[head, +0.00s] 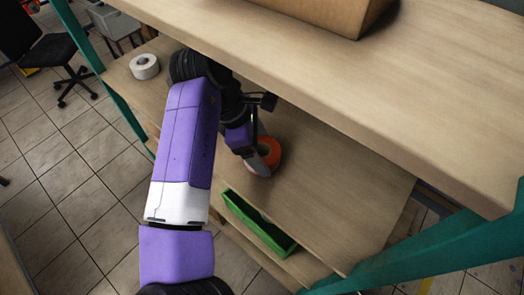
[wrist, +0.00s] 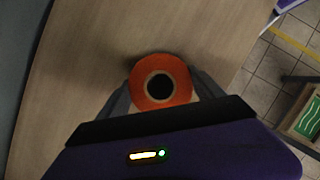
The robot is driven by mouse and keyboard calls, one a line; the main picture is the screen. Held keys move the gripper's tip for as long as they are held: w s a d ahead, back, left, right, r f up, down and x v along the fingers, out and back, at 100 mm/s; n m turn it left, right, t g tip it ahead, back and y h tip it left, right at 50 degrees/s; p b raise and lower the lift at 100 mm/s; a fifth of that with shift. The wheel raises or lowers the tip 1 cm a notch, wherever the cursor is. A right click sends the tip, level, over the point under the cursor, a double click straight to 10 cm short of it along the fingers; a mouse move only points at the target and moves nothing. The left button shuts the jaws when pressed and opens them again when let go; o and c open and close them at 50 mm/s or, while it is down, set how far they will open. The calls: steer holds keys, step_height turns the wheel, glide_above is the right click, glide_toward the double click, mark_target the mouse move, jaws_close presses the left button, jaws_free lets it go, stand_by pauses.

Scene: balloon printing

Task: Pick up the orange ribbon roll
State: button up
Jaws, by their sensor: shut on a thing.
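The orange ribbon roll (head: 270,152) is at my gripper over the lower wooden shelf in the head view, partly covered by the gripper. In the wrist view the orange ribbon roll (wrist: 179,72) shows its round face and dark centre hole. My gripper (wrist: 163,92) has one finger on each side of the roll and is shut on it. In the head view my gripper (head: 262,160) is partly hidden by my arm. I cannot tell whether the roll touches the shelf.
A white roll (head: 145,66) lies at the far left end of the lower shelf (head: 330,190). The upper shelf (head: 300,60) overhangs it and carries a cardboard box (head: 330,12). A green bin (head: 258,226) sits below the front edge. Teal posts (head: 440,240) stand at the ends.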

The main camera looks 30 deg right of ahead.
steer(key=shift+r, duration=0.5)
steer(key=shift+a+r+b, duration=0.2)
steer(key=shift+a+b, duration=0.1)
steer(key=s+a+b, duration=0.1)
steer(key=s+a, duration=0.1)
steer(key=a, duration=0.6)
steer(key=s+a+b, duration=0.1)
steer(key=s+a, duration=0.2)
steer(key=a, duration=0.5)
steer(key=shift+s+a, duration=0.25)
steer(key=shift+a, duration=0.05)
steer(key=shift+a, duration=0.1)
